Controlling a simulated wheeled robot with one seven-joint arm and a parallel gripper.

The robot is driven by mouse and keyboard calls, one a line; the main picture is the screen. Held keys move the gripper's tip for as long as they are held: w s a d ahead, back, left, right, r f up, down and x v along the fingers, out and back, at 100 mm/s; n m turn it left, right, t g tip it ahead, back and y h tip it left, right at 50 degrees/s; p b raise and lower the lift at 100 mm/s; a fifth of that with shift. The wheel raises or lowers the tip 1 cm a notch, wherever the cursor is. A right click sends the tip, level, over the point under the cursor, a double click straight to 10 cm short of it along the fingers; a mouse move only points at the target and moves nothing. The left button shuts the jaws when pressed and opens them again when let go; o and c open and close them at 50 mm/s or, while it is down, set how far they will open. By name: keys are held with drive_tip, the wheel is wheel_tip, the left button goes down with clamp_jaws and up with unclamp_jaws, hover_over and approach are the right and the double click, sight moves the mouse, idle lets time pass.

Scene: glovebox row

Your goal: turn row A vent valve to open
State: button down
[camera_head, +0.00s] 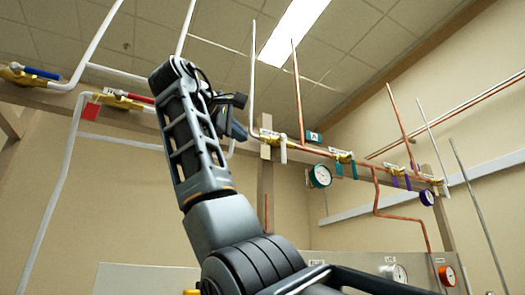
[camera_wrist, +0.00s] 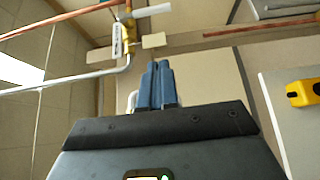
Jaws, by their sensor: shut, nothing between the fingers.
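My gripper (camera_wrist: 157,80) is shut and empty in the wrist view, its two blue fingers side by side. In the head view my gripper (camera_head: 238,130) is raised near the wooden rail, just left of a brass valve with a white lever (camera_head: 283,148). In the wrist view the white lever (camera_wrist: 150,10) lies above and left of the fingertips, apart from them. A white label (camera_wrist: 117,40) and a pale tag (camera_wrist: 154,41) sit by it. The teal "A" sign (camera_head: 313,137) hangs to the valve's right. The label text is too small to read, so I cannot tell which valve is the vent.
Teal-handled valves (camera_head: 342,160), purple-handled valves (camera_head: 400,175) and a green-rimmed gauge (camera_head: 320,176) sit farther right along the rail. Blue-handled (camera_head: 35,71) and red-handled (camera_head: 130,96) valves are left. Copper and white pipes run around the rail. A yellow object (camera_wrist: 303,92) shows at right.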

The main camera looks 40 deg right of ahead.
drive_tip(key=p, duration=0.3)
approach(283, 149)
drive_tip(key=w+d+f, duration=0.1)
drive_tip(key=w+d, duration=0.2)
drive_tip(key=w, duration=0.2)
drive_tip(key=shift+s+d+f, duration=0.15)
drive_tip(key=shift+s+d, duration=0.2)
drive_tip(key=shift+d, duration=0.4)
drive_tip(key=shift+s+d+f, duration=0.15)
drive_tip(key=shift+s+d, duration=0.15)
drive_tip(key=shift+d, duration=0.45)
